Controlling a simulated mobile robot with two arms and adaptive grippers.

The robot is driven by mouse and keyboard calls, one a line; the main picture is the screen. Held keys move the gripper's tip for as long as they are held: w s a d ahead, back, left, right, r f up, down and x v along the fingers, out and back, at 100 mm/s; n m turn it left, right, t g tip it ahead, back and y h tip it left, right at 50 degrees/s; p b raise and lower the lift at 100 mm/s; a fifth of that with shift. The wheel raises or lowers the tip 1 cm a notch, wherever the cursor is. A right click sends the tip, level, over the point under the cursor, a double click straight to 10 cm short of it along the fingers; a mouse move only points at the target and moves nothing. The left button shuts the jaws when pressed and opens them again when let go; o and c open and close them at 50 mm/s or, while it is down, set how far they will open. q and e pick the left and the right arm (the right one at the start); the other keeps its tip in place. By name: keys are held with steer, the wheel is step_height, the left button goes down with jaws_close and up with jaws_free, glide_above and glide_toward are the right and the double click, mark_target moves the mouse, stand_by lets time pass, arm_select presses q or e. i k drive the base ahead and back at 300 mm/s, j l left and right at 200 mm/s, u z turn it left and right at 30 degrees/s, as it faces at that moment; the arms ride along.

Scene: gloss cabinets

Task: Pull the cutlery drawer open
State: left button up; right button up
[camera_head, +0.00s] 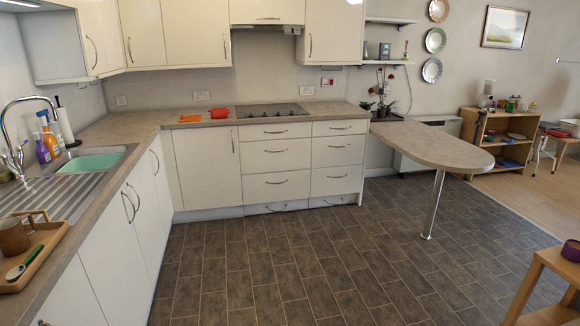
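Two stacks of cream drawers with curved metal handles stand under the far counter. The left stack has a top drawer (275,131) below the hob, and the right stack has a top drawer (340,127) beside it. All these drawer fronts look closed. I cannot tell from the outside which one is the cutlery drawer. Neither of my grippers shows in the head view.
A counter with a sink (92,161) runs along the left, with a wooden tray (50,243) near me. A rounded peninsula table (430,146) on a metal leg stands right of the drawers. A wooden stand (548,262) is at lower right. The tiled floor (290,255) between is clear.

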mark_target(303, 129)
steer(key=i+l, duration=0.1)
steer(key=i, duration=1.35)
steer(key=i+l, duration=0.1)
steer(key=i, duration=1.35)
steer(key=i+l, duration=0.1)
steer(key=i, duration=1.4)
